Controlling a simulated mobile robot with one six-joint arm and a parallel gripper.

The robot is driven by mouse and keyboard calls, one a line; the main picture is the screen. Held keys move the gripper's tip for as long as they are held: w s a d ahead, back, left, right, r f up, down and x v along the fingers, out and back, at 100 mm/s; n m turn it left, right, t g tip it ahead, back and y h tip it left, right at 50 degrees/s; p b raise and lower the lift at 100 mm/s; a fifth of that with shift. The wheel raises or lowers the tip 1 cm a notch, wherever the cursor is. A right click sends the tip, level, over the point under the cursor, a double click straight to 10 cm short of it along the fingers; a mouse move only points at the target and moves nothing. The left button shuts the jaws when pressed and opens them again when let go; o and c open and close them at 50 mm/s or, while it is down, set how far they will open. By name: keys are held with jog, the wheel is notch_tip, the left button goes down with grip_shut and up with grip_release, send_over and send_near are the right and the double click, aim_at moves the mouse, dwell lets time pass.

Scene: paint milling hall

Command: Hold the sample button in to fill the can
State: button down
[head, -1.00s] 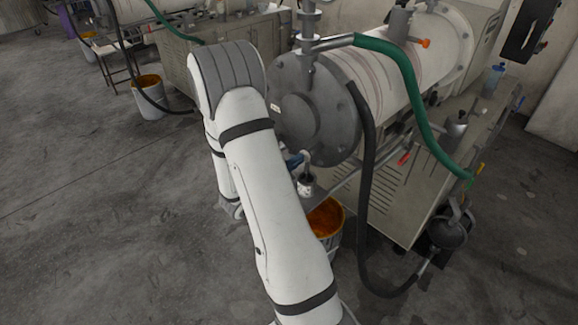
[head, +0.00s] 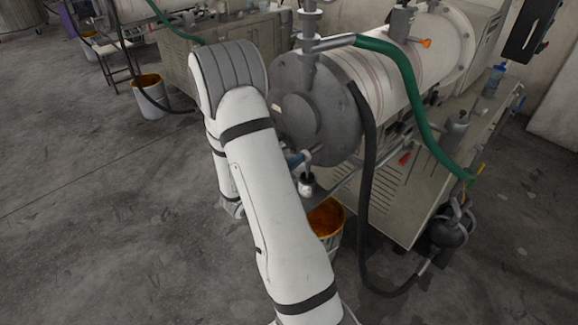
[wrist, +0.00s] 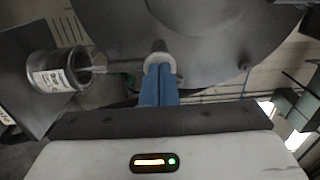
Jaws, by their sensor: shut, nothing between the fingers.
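My gripper (wrist: 159,72) shows blue fingers closed together with nothing between them. In the wrist view the fingertips meet the lower part of a round pale button (wrist: 160,56) on a pipe below the mill's grey end plate. They look in contact, but how far in the button is cannot be told. A small metal can (wrist: 50,72) with a printed label is at the left, at the end of the pipe. The can (head: 306,187) also shows in the head view, just right of my arm. The can's fill level is not clear.
The mill's round end plate (head: 318,110) is close above my gripper. A bucket with orange paint (head: 325,218) stands on the floor below. A black hose (head: 367,200) and a green hose (head: 412,85) hang at the right.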

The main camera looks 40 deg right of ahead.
jog(key=shift+s+d+r, duration=0.1)
jog(key=shift+r, duration=0.05)
jog(key=s+a+b, duration=0.1)
jog(key=s+a, duration=0.1)
jog(key=a, duration=1.2)
jog(key=s+a+r+m+g+y, duration=0.1)
jog(key=s+r+m+g+y, duration=0.35)
jog(key=m, duration=0.65)
jog(key=s+a+r+m+g+y, duration=0.1)
jog(key=s+m+g+y, duration=0.1)
jog(key=s+m+y, duration=0.55)
jog(key=s+a+r+m+t+y, duration=0.1)
jog(key=a+r+m+t+y, duration=0.2)
jog(key=m, duration=0.6)
jog(key=s+a+r+m+t+y, duration=0.1)
jog(key=a+r+m+t, duration=0.3)
jog(key=m, duration=0.6)
jog(key=shift+s+a+y, duration=0.15)
jog(key=shift+a+y, duration=0.75)
jog(key=shift+a, duration=0.25)
